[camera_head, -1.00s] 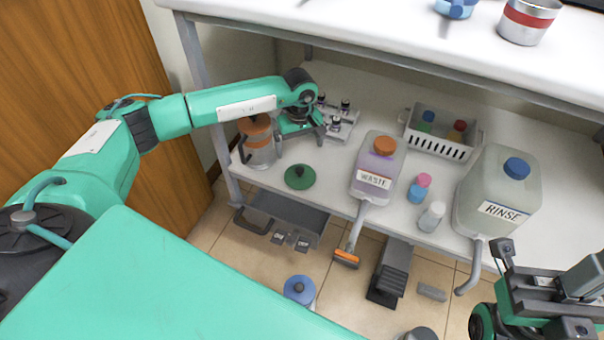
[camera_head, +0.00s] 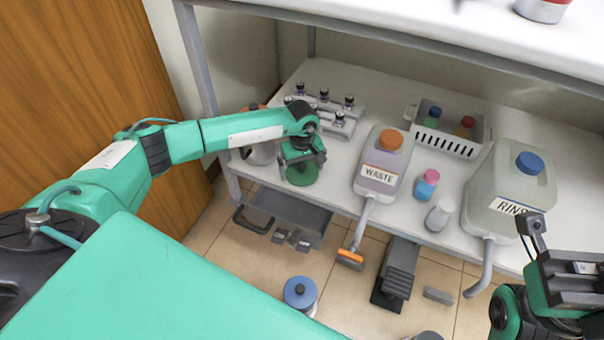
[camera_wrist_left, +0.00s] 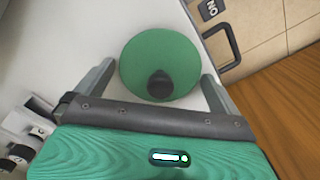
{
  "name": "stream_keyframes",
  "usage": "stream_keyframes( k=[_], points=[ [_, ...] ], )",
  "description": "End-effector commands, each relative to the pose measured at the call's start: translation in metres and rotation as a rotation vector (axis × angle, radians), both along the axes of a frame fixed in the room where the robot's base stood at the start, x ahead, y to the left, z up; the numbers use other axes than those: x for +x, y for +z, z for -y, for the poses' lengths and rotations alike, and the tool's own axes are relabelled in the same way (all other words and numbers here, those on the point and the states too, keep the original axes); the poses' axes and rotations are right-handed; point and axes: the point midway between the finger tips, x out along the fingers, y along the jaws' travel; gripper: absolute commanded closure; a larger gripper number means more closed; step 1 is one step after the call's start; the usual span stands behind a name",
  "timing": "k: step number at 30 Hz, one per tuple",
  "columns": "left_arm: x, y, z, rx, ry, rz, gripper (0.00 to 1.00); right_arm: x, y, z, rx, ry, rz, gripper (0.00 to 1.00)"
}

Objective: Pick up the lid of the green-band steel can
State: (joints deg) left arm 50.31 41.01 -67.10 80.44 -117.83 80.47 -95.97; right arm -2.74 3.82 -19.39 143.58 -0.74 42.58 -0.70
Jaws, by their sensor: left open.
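The fingers are apart and the gripper is empty. My right gripper (camera_head: 550,260) is at the right edge, only partly in view.
A can with an orange lid (camera_head: 258,150) stands left of my gripper, partly behind my arm. A rack with dark-capped vials (camera_head: 325,107) is behind. The WASTE jug (camera_head: 380,170) stands to the right. A metal tray (camera_head: 288,215) hangs below the shelf front.

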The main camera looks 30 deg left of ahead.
Motion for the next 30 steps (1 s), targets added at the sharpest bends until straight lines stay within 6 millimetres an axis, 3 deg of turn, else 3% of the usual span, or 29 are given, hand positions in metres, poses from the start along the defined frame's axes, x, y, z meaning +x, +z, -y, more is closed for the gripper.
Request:
stream_keyframes(
  k=[2,7,8,20,26,30],
  points=[
    [0.000,0.000,0.000,0.000,0.000,0.000,0.00,0.000,0.000,0.000,0.001,0.001,-0.001,1.00],
    [0.000,0.001,0.000,0.000,0.000,0.000,0.29,0.001,-0.002,0.000,0.000,-0.001,-0.007,1.00],
    [0.000,0.001,0.000,0.000,0.000,0.000,0.31,0.001,-0.002,0.000,0.000,-0.001,-0.008,1.00],
    [0.001,0.009,0.000,0.000,0.000,0.001,0.31,0.002,0.000,0.002,0.001,-0.007,-0.010,1.00],
    [0.001,0.038,-0.001,0.002,0.000,0.003,0.31,0.000,0.003,0.007,0.005,-0.023,-0.018,1.00],
    [0.001,0.074,-0.001,0.001,-0.001,0.003,0.31,0.004,-0.001,0.006,-0.002,-0.025,-0.058,1.00]
  ],
)
